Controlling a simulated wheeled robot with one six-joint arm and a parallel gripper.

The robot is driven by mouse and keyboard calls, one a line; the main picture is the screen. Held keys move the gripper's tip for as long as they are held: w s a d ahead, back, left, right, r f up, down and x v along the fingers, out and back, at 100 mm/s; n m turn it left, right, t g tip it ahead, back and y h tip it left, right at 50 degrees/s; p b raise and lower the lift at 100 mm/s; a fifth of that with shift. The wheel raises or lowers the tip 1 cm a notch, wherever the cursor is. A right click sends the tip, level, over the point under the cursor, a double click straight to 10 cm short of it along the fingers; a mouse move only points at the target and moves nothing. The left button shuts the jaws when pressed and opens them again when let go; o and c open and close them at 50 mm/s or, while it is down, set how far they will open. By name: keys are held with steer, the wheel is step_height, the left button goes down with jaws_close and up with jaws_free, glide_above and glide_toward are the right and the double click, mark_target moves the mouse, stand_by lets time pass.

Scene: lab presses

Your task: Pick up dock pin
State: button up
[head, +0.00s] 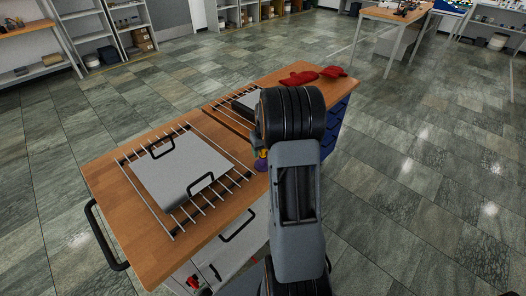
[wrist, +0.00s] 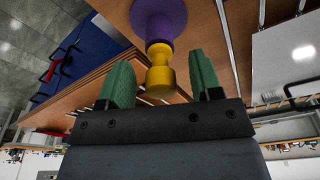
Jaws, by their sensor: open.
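The dock pin, with a yellow stem and knob (wrist: 160,75) and a wide purple part (wrist: 158,20), shows in the wrist view between my green fingers. In the head view a small purple and yellow piece of it (head: 262,161) shows at the table's right edge, beside my arm. My gripper (wrist: 160,64) is open, with one finger on each side of the yellow knob. Gaps show between the fingers and the pin. In the head view my arm hides most of the gripper.
A wooden-topped table (head: 107,187) carries a grey plate with black handles (head: 181,170) on a wire rack. A second rack with a plate (head: 243,103) stands farther back, partly behind my arm. Red mitts (head: 298,79) lie at the far end. Floor right of the table is clear.

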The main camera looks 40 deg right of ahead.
steer(key=shift+w+f, duration=0.1)
steer(key=shift+f, duration=0.5)
steer(key=c, duration=1)
steer(key=shift+r, duration=5.05)
